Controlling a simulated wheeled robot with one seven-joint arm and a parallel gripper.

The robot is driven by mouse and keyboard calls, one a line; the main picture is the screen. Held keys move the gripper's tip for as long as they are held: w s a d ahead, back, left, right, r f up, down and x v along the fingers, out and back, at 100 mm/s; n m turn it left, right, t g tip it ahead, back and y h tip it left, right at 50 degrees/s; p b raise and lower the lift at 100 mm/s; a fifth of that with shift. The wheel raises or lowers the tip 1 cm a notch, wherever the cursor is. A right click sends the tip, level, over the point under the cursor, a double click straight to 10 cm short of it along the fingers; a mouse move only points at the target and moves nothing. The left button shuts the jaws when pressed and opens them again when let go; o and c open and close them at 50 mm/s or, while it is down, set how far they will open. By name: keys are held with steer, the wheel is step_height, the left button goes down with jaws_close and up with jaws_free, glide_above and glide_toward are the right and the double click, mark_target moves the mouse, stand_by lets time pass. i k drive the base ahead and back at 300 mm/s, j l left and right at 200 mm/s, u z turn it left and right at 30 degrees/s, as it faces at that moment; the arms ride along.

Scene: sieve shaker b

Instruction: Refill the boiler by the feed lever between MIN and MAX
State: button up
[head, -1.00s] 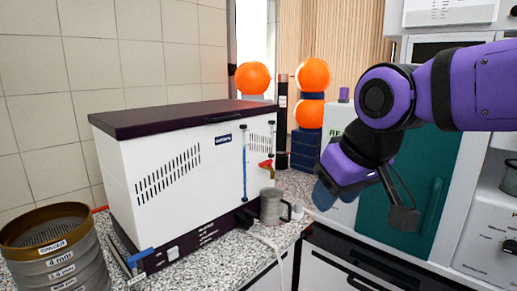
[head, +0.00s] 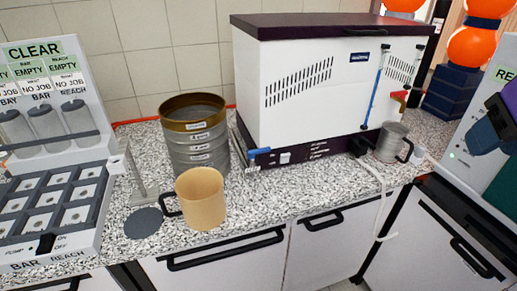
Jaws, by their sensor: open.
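The white boiler cabinet (head: 300,85) with a dark lid stands on the speckled counter. A blue upright gauge tube (head: 374,90) with black ends is on its front; no MIN or MAX marks are readable. A blue lever-like handle (head: 258,153) lies low at the cabinet's left front corner. A red-handled tap (head: 399,95) is right of the tube. I cannot tell by label which is the feed lever. My gripper (head: 485,136) shows only partly at the right edge, open, right of the boiler and apart from it; its fingertips are not clearly seen.
A grey metal mug (head: 391,144) stands below the tap, near a pale hose (head: 380,195). A sieve stack (head: 197,150), a tan mug (head: 201,200) and a dark disc (head: 144,223) stand left of the boiler. A labelled rack (head: 45,115) fills the far left.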

mark_target(251, 153)
steer(key=i+u, duration=0.1)
steer(key=u, duration=0.75)
steer(key=i+l+u, duration=0.1)
steer(key=u, duration=0.35)
steer(key=i+l+u, duration=0.1)
steer(key=u, duration=0.3)
